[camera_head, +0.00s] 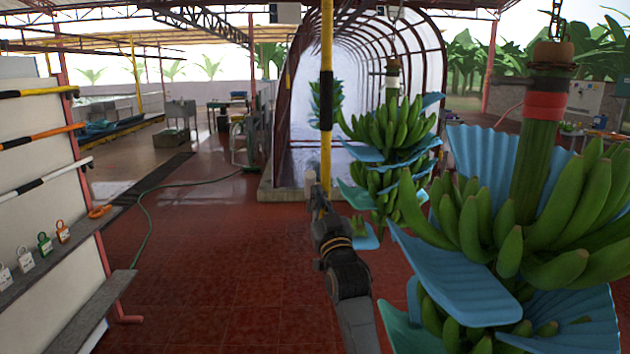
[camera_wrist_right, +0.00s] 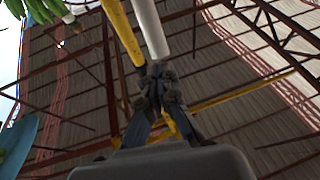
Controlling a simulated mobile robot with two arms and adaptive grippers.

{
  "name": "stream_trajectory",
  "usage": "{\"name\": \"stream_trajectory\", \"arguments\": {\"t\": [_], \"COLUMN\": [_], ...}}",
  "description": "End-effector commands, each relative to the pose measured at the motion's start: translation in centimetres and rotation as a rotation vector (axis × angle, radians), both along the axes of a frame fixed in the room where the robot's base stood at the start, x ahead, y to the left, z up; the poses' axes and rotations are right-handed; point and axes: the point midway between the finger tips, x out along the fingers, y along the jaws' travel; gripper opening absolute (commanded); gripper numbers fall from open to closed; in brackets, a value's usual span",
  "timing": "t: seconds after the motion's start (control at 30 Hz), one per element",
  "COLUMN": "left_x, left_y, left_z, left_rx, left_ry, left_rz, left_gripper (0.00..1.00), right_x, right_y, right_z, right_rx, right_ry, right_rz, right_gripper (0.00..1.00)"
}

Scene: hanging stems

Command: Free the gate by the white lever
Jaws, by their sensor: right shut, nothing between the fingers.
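A white rod (camera_wrist_right: 150,28), which looks like the white lever, hangs down to just beyond my right fingertips in the wrist view. A yellow pole (camera_head: 326,130) with a black band hangs upright right beside the gripper. I cannot tell which part is the gate. My left gripper is out of view.
Green banana stems (camera_head: 590,200) with blue sheets (camera_head: 450,280) hang close on the right. A white panel (camera_head: 25,235) on the left carries striped bars and a shelf (camera_head: 95,310) with coloured padlocks. An arched tunnel (camera_head: 365,60) stands behind.

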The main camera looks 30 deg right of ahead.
Motion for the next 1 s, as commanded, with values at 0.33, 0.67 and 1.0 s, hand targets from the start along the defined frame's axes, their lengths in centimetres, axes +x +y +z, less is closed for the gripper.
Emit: {"name": "stream_trajectory", "arguments": {"t": [0.33,0.67,1.0], "left_x": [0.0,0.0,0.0], "left_y": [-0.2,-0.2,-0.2], "left_z": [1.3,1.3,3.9], "left_rx": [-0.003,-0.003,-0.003], "left_ry": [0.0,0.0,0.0], "left_rz": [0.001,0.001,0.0], "left_gripper": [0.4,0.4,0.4], "right_x": [2.7,2.7,3.5], "right_y": [-0.9,-0.9,-1.4], "right_z": [1.2,1.2,2.9], "right_rx": [0.0,0.0,0.038], "right_ry": [0.0,0.001,0.061], "right_rz": [0.001,0.001,0.0], "right_gripper": [0.0,0.0,0.0]}}
